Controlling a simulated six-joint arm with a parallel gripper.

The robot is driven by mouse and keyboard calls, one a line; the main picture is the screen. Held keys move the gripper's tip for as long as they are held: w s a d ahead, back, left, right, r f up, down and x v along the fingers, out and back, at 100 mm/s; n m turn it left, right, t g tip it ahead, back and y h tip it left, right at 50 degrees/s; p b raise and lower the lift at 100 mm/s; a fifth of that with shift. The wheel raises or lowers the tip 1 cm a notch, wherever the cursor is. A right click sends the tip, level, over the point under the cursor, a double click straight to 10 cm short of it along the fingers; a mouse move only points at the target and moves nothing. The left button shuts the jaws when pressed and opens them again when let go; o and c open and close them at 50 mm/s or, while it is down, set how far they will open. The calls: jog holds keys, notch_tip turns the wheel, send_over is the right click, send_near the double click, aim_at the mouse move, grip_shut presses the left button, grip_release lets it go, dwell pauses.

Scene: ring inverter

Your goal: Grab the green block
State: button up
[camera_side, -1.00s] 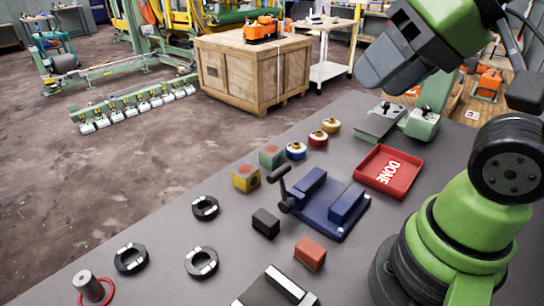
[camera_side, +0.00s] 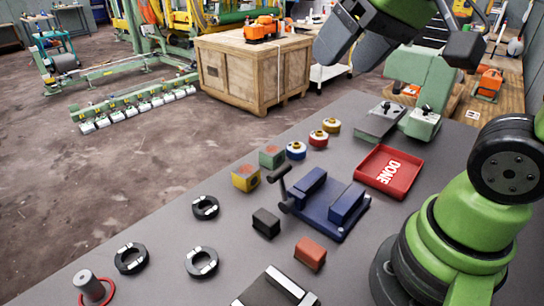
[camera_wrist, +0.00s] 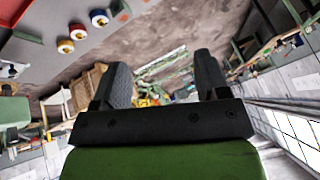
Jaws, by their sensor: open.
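The green block (camera_side: 272,157) sits on the grey table in the side view, just behind the yellow block (camera_side: 246,178) and left of the blue button. My gripper (camera_side: 345,48) is open and empty, high above the far side of the table, up and to the right of the green block. In the wrist view my gripper (camera_wrist: 165,80) shows two dark fingers spread apart with nothing between them.
Near the green block stand blue (camera_side: 296,150), red (camera_side: 318,139) and yellow (camera_side: 331,125) buttons. A blue vise (camera_side: 328,208) with a raised handle, a black block (camera_side: 266,222), a red block (camera_side: 310,253), several black rings and a red DONE tray (camera_side: 390,172) share the table.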

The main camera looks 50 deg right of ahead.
jog(key=w+d+f+n+g, duration=0.1)
jog(key=w+d+f, duration=0.2)
jog(key=w, duration=0.7)
jog(key=n+g+h, duration=0.1)
jog(key=n+g, duration=0.2)
jog(key=g, duration=0.1)
send_over(272, 150)
jog(key=f, duration=2.2)
jog(key=shift+s+f, duration=0.2)
jog(key=shift+t, duration=0.3)
jog(key=f, duration=0.5)
jog(key=shift+w+d+f, duration=0.1)
jog(key=shift+w+f, duration=0.15)
jog(key=shift+f, duration=0.05)
jog(key=shift+c, duration=0.2)
